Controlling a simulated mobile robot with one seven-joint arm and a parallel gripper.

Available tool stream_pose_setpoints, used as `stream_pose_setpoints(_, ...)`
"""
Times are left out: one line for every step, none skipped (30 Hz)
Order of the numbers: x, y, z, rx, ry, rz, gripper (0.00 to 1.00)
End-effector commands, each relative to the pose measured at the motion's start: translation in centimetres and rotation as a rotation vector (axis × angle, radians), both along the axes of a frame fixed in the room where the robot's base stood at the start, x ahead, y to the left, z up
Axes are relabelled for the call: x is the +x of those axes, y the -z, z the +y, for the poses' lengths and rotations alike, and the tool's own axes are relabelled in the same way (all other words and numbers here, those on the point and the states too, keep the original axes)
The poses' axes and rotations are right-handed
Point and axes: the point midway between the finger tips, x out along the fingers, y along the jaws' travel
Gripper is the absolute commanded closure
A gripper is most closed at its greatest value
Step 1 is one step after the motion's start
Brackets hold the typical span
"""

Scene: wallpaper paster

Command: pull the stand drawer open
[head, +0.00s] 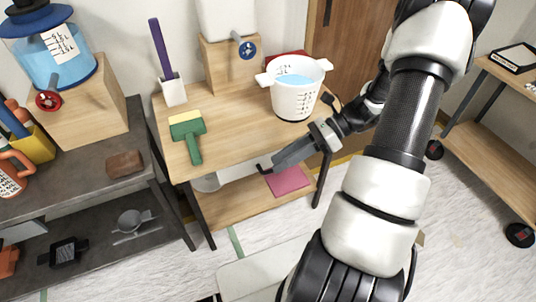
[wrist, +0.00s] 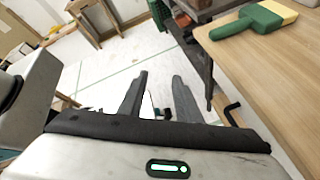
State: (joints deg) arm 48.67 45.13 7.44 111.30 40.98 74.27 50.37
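The wooden stand (head: 235,145) is in the middle of the head view, its top also at the right of the wrist view (wrist: 262,62). A dark bent handle (wrist: 233,108) shows below the top's edge in the wrist view, likely the drawer's. The drawer front is mostly hidden, and I cannot tell how far it is open. My gripper (head: 272,166) is at the stand's front edge in the head view. In the wrist view its two fingers (wrist: 160,78) are apart with nothing between them. The handle is to the right of the fingers, outside their gap.
On the stand are a green brush (head: 188,140), a white bucket of blue liquid (head: 296,100) and a purple-handled tool (head: 168,65). A pink sheet (head: 287,181) lies on the lower shelf. A grey bench (head: 85,180) stands left. Floor shows in front.

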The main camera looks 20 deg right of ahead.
Motion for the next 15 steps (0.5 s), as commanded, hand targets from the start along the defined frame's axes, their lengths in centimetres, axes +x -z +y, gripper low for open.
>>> stream_pose_setpoints(0.1,3.3,-1.4,0.091,0.120,0.067,0.69)
stream_pose_setpoints(0.2,4.6,-2.1,0.146,0.188,0.104,0.69)
stream_pose_setpoints(0.4,6.4,-3.1,0.219,0.278,0.152,0.69)
stream_pose_setpoints(0.4,7.7,-3.8,0.276,0.345,0.186,0.69)
stream_pose_setpoints(0.5,9.1,-4.6,0.333,0.410,0.219,0.69)
stream_pose_setpoints(0.4,10.9,-5.6,0.414,0.496,0.263,0.69)
stream_pose_setpoints(0.4,12.3,-6.4,0.474,0.559,0.293,0.69)
stream_pose_setpoints(0.2,13.7,-7.2,0.538,0.621,0.322,0.69)
stream_pose_setpoints(0.0,15.6,-8.2,0.621,0.700,0.358,0.69)
stream_pose_setpoints(-0.2,16.9,-8.9,0.682,0.754,0.381,0.69)
stream_pose_setpoints(-0.4,18.1,-9.5,0.742,0.805,0.404,0.69)
stream_pose_setpoints(-0.7,19.7,-10.3,0.818,0.868,0.429,0.69)
stream_pose_setpoints(-1.0,20.8,-10.8,0.872,0.910,0.446,0.69)
stream_pose_setpoints(-1.2,21.7,-11.3,0.921,0.948,0.460,0.69)
stream_pose_setpoints(-1.5,22.9,-11.8,0.980,0.990,0.475,0.69)
